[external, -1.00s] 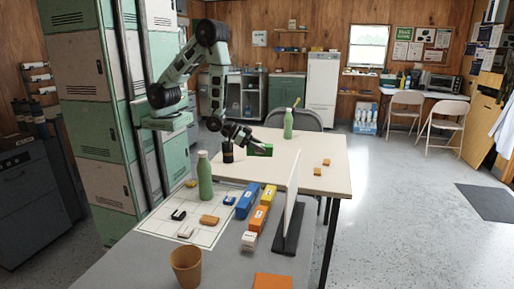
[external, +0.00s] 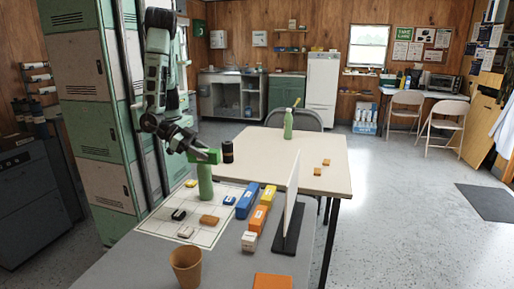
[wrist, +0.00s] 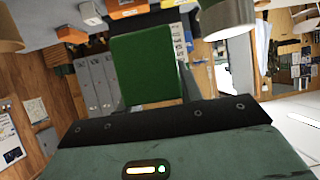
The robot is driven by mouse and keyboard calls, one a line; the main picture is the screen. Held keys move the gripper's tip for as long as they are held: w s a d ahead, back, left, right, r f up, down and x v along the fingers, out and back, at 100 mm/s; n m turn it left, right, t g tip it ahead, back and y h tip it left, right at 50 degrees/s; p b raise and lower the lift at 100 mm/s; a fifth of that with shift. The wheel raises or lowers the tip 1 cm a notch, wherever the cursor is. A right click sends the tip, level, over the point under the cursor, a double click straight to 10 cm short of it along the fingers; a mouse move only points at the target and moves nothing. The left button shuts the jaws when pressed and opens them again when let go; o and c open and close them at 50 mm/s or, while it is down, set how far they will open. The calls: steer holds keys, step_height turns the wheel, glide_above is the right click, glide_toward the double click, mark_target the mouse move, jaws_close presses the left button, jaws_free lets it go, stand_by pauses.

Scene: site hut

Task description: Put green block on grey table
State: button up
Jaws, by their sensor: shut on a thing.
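My gripper (external: 204,156) is shut on the green block (external: 208,156) and holds it in the air. In the external view the block overlaps the top of a green bottle (external: 205,184); I cannot tell whether they touch. The block's broad green face (wrist: 147,72) fills the middle of the wrist view; the fingertips are not clear there. The grey table (external: 128,264) is in the foreground, below the block's height, with the bottle standing on the gridded white sheet (external: 219,231) on it.
The sheet holds several small blocks, with blue (external: 247,201), yellow and orange blocks by its right edge. A thin white upright panel (external: 291,200) stands at right. A tan cup (external: 187,266) is in front. Behind is a cream table (external: 290,155) with a black can (external: 227,151).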

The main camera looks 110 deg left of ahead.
mark_target(191, 156)
steer(key=shift+m+h, duration=0.6)
steer(key=s, duration=0.1)
steer(key=s+d, duration=0.1)
steer(key=s+d+f, duration=0.1)
steer(key=s, duration=0.1)
steer(key=shift+f, duration=0.1)
step_height(191, 156, down, 13)
steer(key=shift+b, duration=0.75)
steer(key=shift+f, duration=2.25)
steer(key=shift+f, duration=0.2)
steer(key=o, duration=1.1)
steer(key=shift+o, duration=0.2)
steer(key=shift+r, duration=0.15)
